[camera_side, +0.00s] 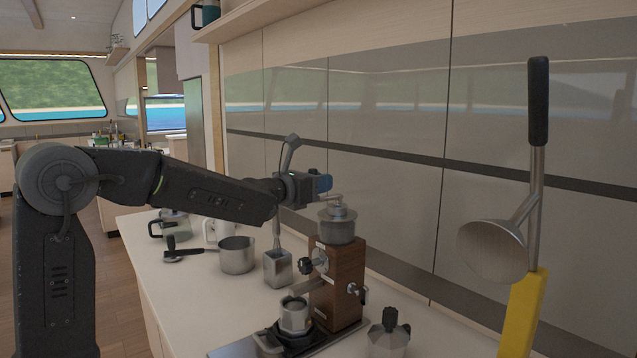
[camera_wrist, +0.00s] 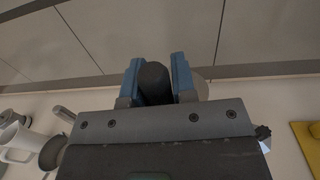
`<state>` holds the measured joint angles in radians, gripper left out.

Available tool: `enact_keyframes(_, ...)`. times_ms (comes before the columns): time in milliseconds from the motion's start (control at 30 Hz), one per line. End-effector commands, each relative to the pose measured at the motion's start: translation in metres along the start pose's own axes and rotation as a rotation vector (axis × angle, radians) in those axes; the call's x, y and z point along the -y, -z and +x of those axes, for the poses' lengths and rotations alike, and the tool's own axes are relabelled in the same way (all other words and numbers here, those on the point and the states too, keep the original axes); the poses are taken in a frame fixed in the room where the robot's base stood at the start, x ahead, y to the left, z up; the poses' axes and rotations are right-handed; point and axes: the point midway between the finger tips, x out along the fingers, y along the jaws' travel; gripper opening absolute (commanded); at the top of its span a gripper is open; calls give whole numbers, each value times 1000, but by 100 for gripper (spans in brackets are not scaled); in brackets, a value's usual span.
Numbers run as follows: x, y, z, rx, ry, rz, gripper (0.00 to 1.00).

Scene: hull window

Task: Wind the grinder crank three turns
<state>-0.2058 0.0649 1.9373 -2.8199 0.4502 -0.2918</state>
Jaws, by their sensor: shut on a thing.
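The grinder (camera_side: 335,270) has a wooden body and a metal hopper (camera_side: 338,222) on top, and stands upright on the counter. Its crank arm (camera_side: 328,198) is a thin metal bar above the hopper. My gripper (camera_side: 322,184) is at the end of the crank, above the hopper and slightly to its left. In the wrist view the blue jaws of my gripper (camera_wrist: 155,76) are shut around the dark crank knob (camera_wrist: 154,86). In the side view the knob is hidden by the jaws. In the wrist view the grinder body is mostly hidden beneath my gripper.
A moka pot (camera_side: 388,336) stands right of the grinder, and a small metal pot (camera_side: 294,315) in front of it. A saucepan (camera_side: 237,255) and a square metal container (camera_side: 277,268) stand to the left. The panelled wall (camera_side: 390,120) rises behind. A yellow-based utensil stand (camera_side: 522,315) is at right.

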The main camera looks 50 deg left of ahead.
Motion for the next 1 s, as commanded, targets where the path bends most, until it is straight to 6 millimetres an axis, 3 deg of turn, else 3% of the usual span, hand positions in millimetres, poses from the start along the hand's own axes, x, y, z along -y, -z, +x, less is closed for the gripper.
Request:
enact_keyframes(67, 1, -4, 0, 9, 4, 2, 0)
enact_keyframes(100, 1, -4, 0, 9, 4, 3, 26)
enact_keyframes(367, 1, -2, 0, 4, 3, 1, 51)
enact_keyframes(733, 0, -2, -10, 3, 1, 1, 51)
enact_keyframes(1000, 0, -2, -64, 5, 0, 2, 51)
